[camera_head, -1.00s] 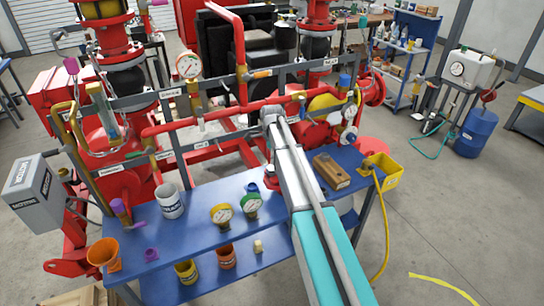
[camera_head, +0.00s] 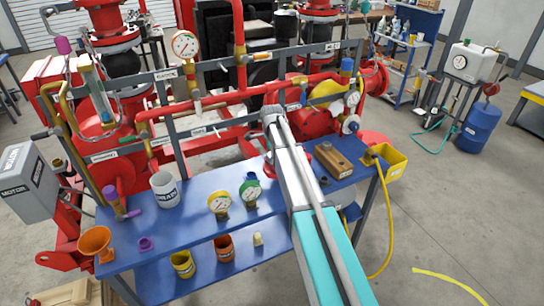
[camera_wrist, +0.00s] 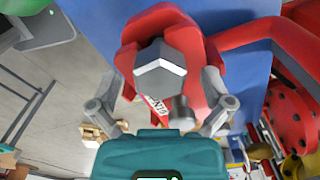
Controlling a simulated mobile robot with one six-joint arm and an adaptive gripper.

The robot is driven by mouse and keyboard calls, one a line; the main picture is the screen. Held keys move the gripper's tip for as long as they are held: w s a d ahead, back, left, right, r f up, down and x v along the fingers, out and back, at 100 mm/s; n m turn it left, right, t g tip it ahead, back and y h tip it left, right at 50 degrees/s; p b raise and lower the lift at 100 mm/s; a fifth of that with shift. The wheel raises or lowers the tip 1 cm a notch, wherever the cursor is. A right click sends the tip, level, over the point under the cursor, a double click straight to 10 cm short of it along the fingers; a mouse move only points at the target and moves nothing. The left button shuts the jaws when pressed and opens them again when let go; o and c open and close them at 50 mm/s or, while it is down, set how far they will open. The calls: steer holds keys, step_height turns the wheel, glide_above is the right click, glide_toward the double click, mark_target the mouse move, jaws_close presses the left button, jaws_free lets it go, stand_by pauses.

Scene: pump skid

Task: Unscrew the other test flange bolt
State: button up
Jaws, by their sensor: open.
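In the wrist view, a large grey hex bolt head (camera_wrist: 160,70) stands out from a red flange (camera_wrist: 148,25). A darker, smaller cylindrical piece (camera_wrist: 181,113) shows just below and right of it; I cannot tell if it is a second bolt. My gripper (camera_wrist: 160,88) is open, with one grey finger on each side of the hex head and gaps between. A partly covered label (camera_wrist: 157,105) lies below the head. In the head view, my arm reaches over the blue bench and hides the flange and bolts; the fingers cannot be made out there.
Red pipes (camera_head: 215,103) run behind. A yellow box (camera_head: 391,163) hangs at the bench's right end.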

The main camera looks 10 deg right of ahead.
steer(key=shift+f, duration=0.15)
steer(key=c, duration=1.2)
steer(key=o, duration=0.5)
steer(key=c, duration=0.5)
steer(key=n, duration=0.6)
steer(key=shift+n, duration=0.3)
steer(key=n, duration=0.4)
steer(key=shift+n, duration=2.1)
